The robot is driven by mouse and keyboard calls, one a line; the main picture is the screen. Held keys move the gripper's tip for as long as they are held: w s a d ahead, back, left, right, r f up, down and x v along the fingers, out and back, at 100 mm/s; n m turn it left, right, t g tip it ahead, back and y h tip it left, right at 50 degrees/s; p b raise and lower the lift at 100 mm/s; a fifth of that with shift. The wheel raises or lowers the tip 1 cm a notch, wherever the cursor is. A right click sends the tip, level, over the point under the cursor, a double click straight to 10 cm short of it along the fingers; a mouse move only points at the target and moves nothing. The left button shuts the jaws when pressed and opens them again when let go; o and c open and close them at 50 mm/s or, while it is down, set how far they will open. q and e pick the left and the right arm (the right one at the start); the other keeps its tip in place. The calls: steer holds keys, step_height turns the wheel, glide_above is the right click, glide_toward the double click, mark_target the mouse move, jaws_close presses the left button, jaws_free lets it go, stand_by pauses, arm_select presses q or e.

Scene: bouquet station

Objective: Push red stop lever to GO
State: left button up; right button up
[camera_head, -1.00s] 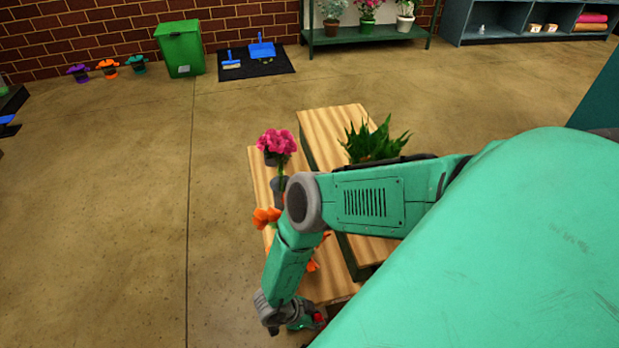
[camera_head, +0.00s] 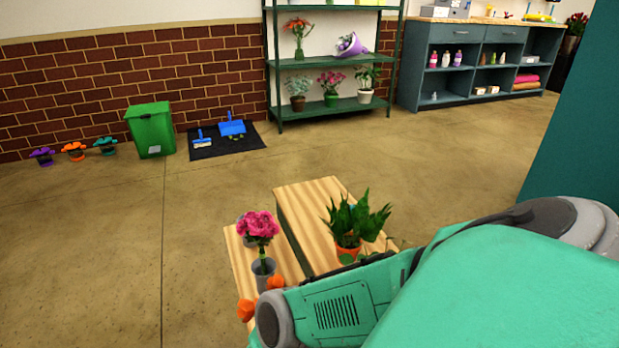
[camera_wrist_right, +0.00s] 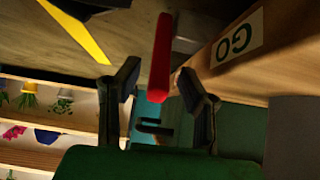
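The red lever (camera_wrist_right: 161,55) shows in the right wrist view as a straight bar. Its near end lies between the two fingers of my right gripper (camera_wrist_right: 157,75). The fingers are spread, with a visible gap on each side of the lever. A white GO label (camera_wrist_right: 237,41) appears upside down on a wooden face to the right of the lever. In the head view, my right arm covers the lower right, and neither the lever nor a gripper shows. My left gripper is in neither view.
In the head view, a wooden stepped bench (camera_head: 308,208) holds a pink flower (camera_head: 258,226) and a leafy plant (camera_head: 348,243) in an orange pot. A green bin (camera_head: 151,130) and plant shelf (camera_head: 334,108) stand at the back.

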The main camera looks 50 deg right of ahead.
steer(key=v, duration=0.7)
steer(key=shift+a+r, duration=0.15)
steer(key=shift+a, duration=0.05)
steer(key=shift+w, duration=0.2)
stand_by(0.4)
